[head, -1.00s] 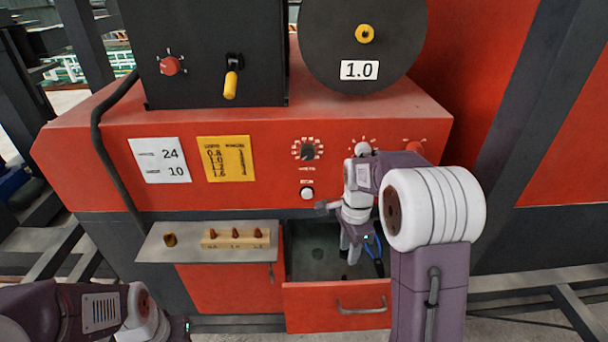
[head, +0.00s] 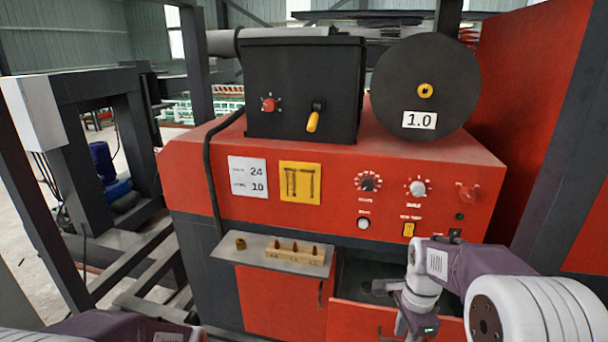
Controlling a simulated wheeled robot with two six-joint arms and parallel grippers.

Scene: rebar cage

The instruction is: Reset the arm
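My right arm comes in from the lower right. Its wrist and the upper part of my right gripper (head: 414,322) hang in front of the open drawer (head: 350,315) of the red machine. The fingertips are cut off by the bottom edge, so I cannot see whether they are open or hold anything. My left arm (head: 125,328) shows only as purple and white links along the bottom left edge; its gripper is out of view.
The red machine (head: 320,220) has knobs, a yellow switch (head: 409,229), a black box (head: 300,90) and a spool marked 1.0 (head: 425,85). A shelf (head: 245,257) holds a brass piece (head: 240,243) and a wooden block (head: 297,252) with several tips. Dark frames stand left.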

